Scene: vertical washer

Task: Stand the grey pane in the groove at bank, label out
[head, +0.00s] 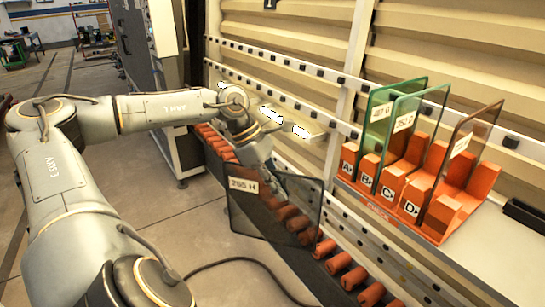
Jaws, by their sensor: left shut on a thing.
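The grey pane (285,207) is a dark, see-through sheet with a white label reading about "265 H" at its upper left, facing the camera. My left gripper (260,163) is shut on its upper edge and holds it in front of the roller conveyor. The orange rack (374,203), with blocks marked A, B, C and D, stands to the right, apart from the pane. I cannot tell which groove is called bank. In the rack stand two green panes (378,128) (431,118) and a brown pane (470,140), each with a white label. My right gripper is not in view.
The conveyor with orange rollers (354,278) runs diagonally below the held pane. A perforated rail (290,62) runs behind it. The grey shelf (482,244) has bare room beside the rack, with a black bar (525,217) at the right. A cable (232,262) lies on the floor.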

